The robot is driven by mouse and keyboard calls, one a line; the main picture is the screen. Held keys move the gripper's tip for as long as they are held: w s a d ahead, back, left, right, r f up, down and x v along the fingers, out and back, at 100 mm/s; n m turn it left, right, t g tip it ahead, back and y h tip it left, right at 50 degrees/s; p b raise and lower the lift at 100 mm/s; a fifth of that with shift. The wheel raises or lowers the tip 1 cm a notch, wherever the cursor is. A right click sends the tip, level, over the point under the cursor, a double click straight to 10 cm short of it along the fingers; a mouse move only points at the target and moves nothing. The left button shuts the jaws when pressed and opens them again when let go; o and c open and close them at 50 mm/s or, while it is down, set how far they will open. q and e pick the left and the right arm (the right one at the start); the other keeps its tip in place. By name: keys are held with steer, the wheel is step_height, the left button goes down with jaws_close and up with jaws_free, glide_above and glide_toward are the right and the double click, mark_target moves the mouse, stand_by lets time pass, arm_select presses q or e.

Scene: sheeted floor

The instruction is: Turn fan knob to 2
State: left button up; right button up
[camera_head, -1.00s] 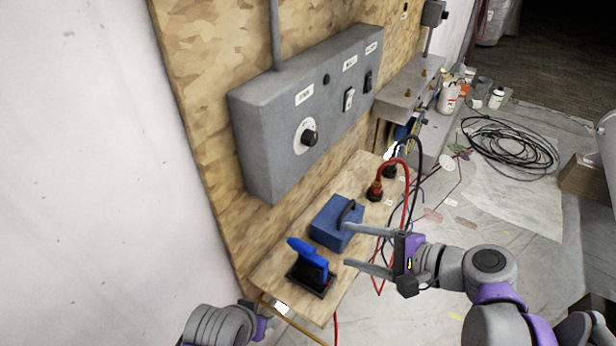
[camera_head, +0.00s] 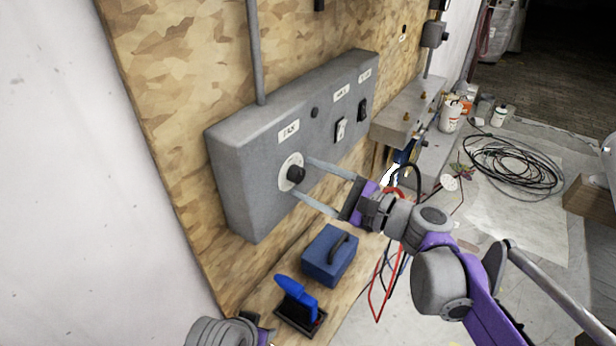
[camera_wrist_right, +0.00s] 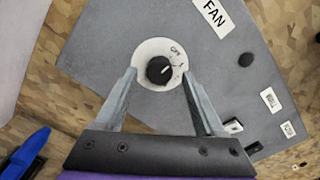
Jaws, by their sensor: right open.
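The fan knob (camera_head: 296,174) is a round black knob on a white dial on the front of the grey control box (camera_head: 235,185), under a FAN label (camera_head: 289,131). In the right wrist view the knob (camera_wrist_right: 159,70) has a white mark pointing to the upper right, on the side of OFF and 1; the 2 is not readable. My right gripper (camera_head: 302,177) is open, its fingertips on either side of the knob; whether they touch it is unclear. My left arm shows at the bottom edge; its gripper (camera_head: 262,333) is mostly cut off and its fingers are hidden.
Two rocker switches (camera_head: 341,130) and a small black button (camera_head: 314,112) are on the box to the right. Below are a blue box with a handle (camera_head: 328,257) and a blue-handled lever switch (camera_head: 297,298) on a wooden shelf. Red and black cables hang behind my right arm.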

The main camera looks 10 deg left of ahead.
steer(key=shift+w+a, duration=0.1)
steer(key=shift+a, duration=0.4)
steer(key=shift+c, duration=0.2)
jaws_close()
